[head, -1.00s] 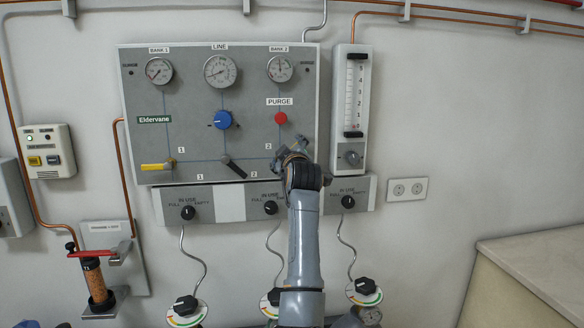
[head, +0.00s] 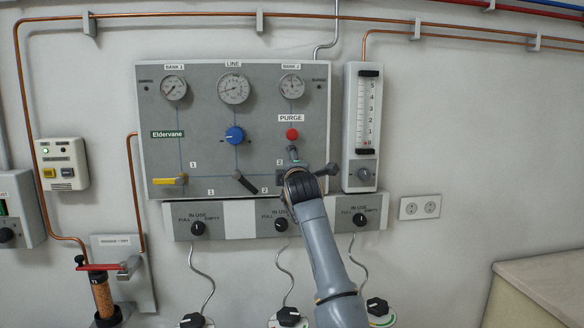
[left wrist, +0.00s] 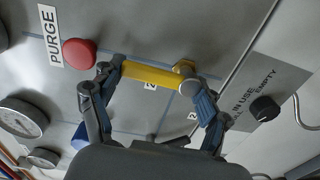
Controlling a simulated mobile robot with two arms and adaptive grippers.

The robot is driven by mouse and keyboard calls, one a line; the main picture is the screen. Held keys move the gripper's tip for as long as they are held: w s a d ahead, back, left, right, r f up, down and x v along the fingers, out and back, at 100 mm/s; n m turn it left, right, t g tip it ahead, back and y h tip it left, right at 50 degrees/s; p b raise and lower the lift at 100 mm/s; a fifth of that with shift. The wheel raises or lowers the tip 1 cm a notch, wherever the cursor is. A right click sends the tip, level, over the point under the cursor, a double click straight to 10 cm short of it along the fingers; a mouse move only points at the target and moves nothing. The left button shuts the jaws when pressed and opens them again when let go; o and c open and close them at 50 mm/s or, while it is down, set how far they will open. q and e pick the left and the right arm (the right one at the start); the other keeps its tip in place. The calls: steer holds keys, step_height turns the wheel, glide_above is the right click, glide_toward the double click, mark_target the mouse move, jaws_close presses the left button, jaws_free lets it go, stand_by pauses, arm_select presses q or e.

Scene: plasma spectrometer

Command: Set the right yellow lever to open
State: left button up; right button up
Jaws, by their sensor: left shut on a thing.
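The right yellow lever (left wrist: 152,76) shows in the left wrist view, between the red purge button and the IN USE strip. Its free end points toward the button, so it stands roughly upright on the panel. My left gripper (left wrist: 158,84) is shut on it lengthwise, one finger at the free end and the other at the pivot end. In the head view my left gripper (head: 306,167) is at the panel's lower right and hides this lever. My right gripper is in neither view.
The grey panel (head: 205,130) carries gauges, a blue knob (head: 235,135), the red purge button (head: 292,134), a black lever (head: 245,183) and a left yellow lever (head: 170,181) lying level. A flow meter (head: 352,125) stands close right of my gripper. The IN USE strip (head: 240,218) runs below.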

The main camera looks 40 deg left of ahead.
arm_select(q)
steer(key=shift+s+r+n, duration=0.1)
steer(key=shift+r+n, duration=0.1)
steer(key=shift+n, duration=0.1)
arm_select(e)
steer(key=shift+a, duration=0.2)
arm_select(q)
steer(key=o, duration=1.7)
steer(key=shift+a, duration=0.1)
steer(key=shift+f, duration=0.1)
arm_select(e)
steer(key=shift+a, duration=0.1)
arm_select(q)
steer(key=v, duration=0.7)
steer(key=shift+s+d, duration=0.15)
steer(key=shift+d, duration=0.1)
